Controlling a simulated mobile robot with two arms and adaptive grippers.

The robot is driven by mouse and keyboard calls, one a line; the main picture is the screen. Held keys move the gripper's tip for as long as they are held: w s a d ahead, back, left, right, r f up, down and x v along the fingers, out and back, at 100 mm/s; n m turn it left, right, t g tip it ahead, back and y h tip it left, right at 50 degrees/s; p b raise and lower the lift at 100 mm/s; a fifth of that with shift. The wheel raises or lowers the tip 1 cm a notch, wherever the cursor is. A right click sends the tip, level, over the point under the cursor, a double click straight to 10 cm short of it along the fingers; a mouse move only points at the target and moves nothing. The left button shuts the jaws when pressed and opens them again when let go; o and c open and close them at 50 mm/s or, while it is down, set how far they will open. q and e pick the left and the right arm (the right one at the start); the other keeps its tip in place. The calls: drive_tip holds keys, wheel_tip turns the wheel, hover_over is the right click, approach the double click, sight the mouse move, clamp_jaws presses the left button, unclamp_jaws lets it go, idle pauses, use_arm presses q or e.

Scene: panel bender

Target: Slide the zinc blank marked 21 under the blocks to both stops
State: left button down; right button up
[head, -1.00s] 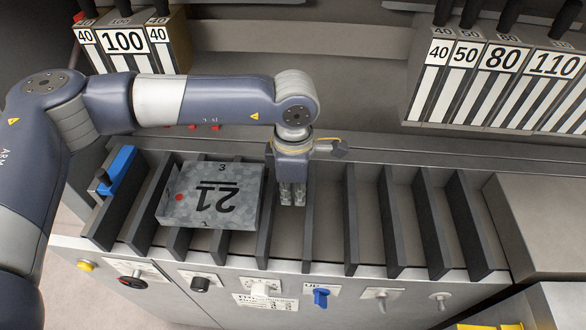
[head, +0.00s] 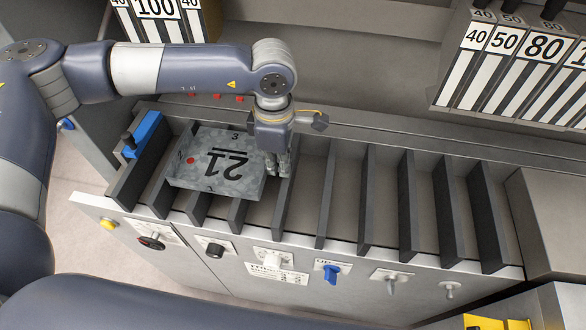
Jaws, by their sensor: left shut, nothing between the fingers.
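The zinc blank marked 21 (head: 217,166) is a grey mottled plate with a red dot near its left edge. It lies across the dark ribs at the left part of the machine table, its number upside down in the head view. My left gripper (head: 278,170) points down, shut and empty, close beside the blank's right edge; I cannot tell whether it touches. Numbered blocks hang at the back, one group at upper left (head: 158,12) and one at upper right (head: 505,65). A blue piece (head: 145,133), possibly a stop, sits left of the blank. My right gripper is out of view.
Dark upright ribs (head: 408,215) with open channels between them run to the right of the blank. The front panel has knobs and a blue switch (head: 331,272). A grey box (head: 548,215) bounds the right side. Part of my own body crosses the bottom.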

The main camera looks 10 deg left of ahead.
sight(231, 166)
use_arm(q)
drive_tip(key=a+b, duration=0.5)
drive_tip(key=a, duration=0.6)
drive_tip(key=shift+w+f, duration=0.1)
drive_tip(key=shift+w, duration=0.05)
drive_tip(key=shift+d, duration=0.1)
